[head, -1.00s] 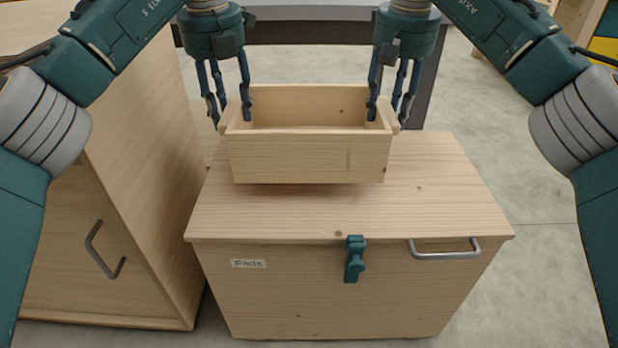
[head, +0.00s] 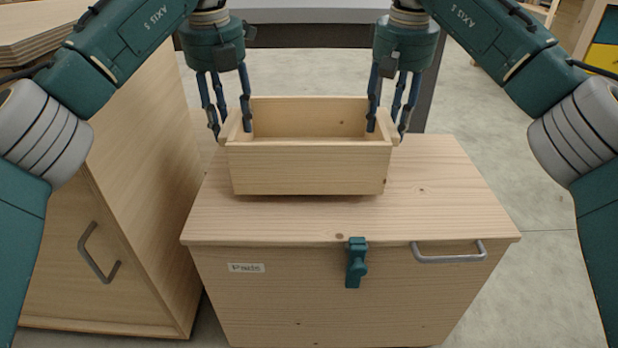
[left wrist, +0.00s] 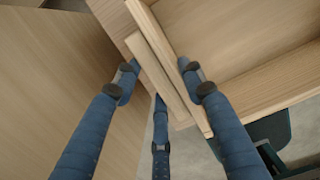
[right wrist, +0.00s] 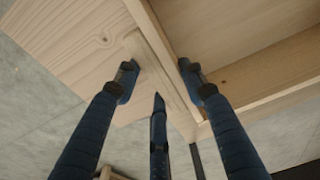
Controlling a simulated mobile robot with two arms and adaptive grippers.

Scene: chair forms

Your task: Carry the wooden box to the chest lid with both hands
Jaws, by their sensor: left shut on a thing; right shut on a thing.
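The wooden box (head: 308,169) is open-topped, empty and level. It is over the chest lid (head: 440,197), in the middle of the head view; I cannot tell whether its bottom touches the lid. My left gripper (head: 229,130) is shut on the box's left end wall, with fingers on both sides of it; the left wrist view shows that wall (left wrist: 168,60) between the fingers. My right gripper (head: 387,128) is shut on the right end wall in the same way, and that wall (right wrist: 165,60) also shows in the right wrist view.
The chest front has a "Pads" label (head: 246,268), a teal latch (head: 356,262) and a metal handle (head: 449,257). A wooden cabinet (head: 150,190) stands close on the left. Bare floor (head: 545,270) is free on the right.

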